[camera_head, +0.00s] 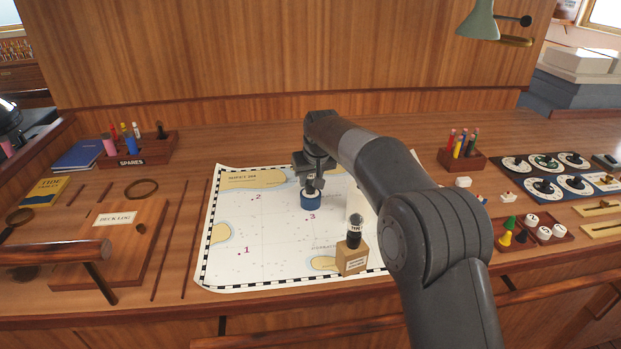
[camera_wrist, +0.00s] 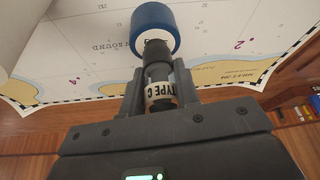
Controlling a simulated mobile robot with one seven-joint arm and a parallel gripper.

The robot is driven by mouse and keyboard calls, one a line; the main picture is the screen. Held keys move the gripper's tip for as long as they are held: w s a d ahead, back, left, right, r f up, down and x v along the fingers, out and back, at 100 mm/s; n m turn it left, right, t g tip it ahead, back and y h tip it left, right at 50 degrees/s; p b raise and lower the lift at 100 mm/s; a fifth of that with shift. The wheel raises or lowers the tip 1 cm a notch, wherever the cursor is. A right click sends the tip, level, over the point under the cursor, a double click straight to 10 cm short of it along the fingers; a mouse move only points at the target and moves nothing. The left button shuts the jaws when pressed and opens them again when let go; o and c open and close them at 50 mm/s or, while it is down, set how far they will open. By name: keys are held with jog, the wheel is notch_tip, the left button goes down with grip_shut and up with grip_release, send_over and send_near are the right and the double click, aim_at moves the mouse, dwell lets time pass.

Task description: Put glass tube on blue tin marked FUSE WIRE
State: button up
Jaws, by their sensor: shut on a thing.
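The blue tin (camera_head: 310,201) with a pale top stands on the chart. It also shows in the wrist view (camera_wrist: 156,28); the words FUSE WIRE are not readable. My gripper (camera_head: 313,168) is above it, shut on a glass tube (camera_wrist: 160,92) with dark ends and a TYPE C label. The tube is upright over the tin, and its dark lower end is at the tin's pale top. I cannot tell whether it rests there or hangs just above. In the head view the tube is mostly hidden by my gripper.
A second dark-capped tube (camera_head: 355,228) stands in a wooden block (camera_head: 352,258) at the chart's front. My arm covers the chart's right part. A SPARES rack (camera_head: 138,150) is at left, a pencil holder (camera_head: 462,156) at right. The chart's left part (camera_head: 245,215) is clear.

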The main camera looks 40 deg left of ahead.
jog(key=shift+f, duration=0.15)
jog(key=o, duration=1)
jog(key=shift+c, duration=0.2)
jog(key=v, duration=1.2)
jog(key=shift+r, duration=0.25)
